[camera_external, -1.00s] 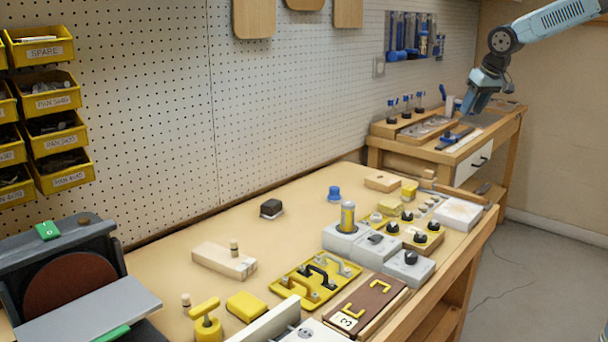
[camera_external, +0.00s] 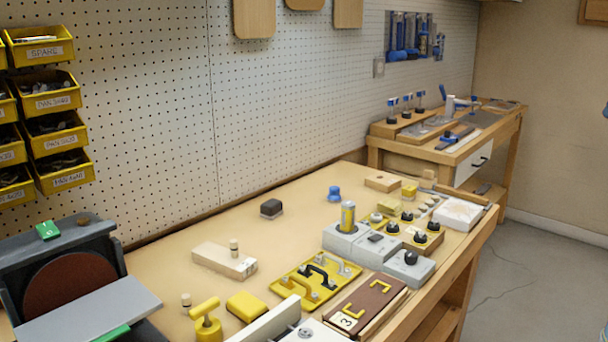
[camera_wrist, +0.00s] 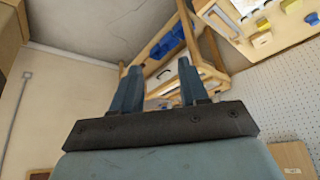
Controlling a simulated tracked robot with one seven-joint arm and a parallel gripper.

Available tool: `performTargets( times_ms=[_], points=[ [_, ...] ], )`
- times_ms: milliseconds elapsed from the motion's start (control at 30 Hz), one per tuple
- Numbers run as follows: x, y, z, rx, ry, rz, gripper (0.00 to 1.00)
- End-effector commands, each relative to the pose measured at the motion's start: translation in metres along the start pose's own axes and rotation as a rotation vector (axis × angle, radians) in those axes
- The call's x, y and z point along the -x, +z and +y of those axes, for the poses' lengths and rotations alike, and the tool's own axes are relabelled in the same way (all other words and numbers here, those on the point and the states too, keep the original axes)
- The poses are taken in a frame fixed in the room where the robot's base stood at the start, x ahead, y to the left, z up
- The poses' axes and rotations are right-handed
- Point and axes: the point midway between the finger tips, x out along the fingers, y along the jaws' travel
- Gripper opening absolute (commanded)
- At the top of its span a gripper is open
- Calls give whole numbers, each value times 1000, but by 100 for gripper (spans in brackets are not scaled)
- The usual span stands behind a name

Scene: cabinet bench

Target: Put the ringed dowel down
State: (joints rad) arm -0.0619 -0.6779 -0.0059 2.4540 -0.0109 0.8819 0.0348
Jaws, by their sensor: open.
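My gripper (camera_wrist: 157,85) shows in the wrist view with its two fingers apart and nothing between them. In the external view it is out of the picture. Two small wooden dowels show in the external view. One dowel (camera_external: 234,247) stands upright at the pale wooden block (camera_external: 218,259). The other dowel (camera_external: 186,300) stands on the bench near the yellow T-handle (camera_external: 206,322). Both seem to have a darker band, but they are too small to tell which is the ringed one. My gripper is apart from both.
The bench (camera_external: 165,262) holds a yellow handle tray (camera_external: 290,287), grey switch boxes (camera_external: 375,250), a black knob (camera_external: 271,208) and a disc sander (camera_external: 75,285). A second bench (camera_external: 500,135) stands behind. The bench's back left part is clear.

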Motion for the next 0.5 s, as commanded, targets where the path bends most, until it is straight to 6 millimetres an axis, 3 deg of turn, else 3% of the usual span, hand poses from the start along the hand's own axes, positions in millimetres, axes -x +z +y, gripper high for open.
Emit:
performTargets(
  times_ms=[133, 200, 500],
  points=[
    [4, 22, 10, -18, 18, 8, 44],
    [5, 26, 11, -21, 21, 9, 50],
    [5, 28, 12, -21, 22, 8, 50]
  ],
)
